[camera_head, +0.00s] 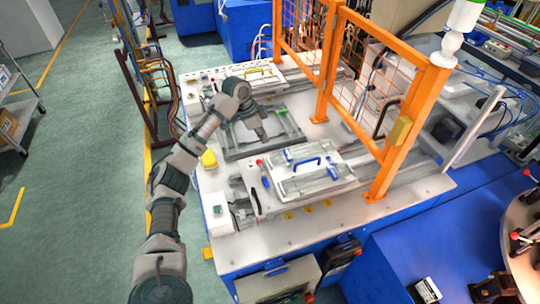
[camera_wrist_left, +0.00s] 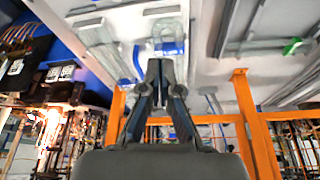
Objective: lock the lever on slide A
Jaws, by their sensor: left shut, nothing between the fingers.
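My left gripper (camera_head: 262,135) is shut and empty, pointing down over the dark grey frame (camera_head: 240,153) in the middle of the machine table. In the left wrist view its fingertips (camera_wrist_left: 160,66) are together, in front of a blue part (camera_wrist_left: 168,47) on a pale plate; I cannot tell whether they touch it. A front slide plate with a blue handle (camera_head: 305,162) lies nearer me. A red-tipped lever (camera_head: 263,168) stands at its left edge. A back plate has a yellow handle (camera_head: 258,71). No label tells which is slide A. My right gripper is out of view.
An orange guard frame with mesh (camera_head: 398,150) stands along the right of the table. The floor to the left is open.

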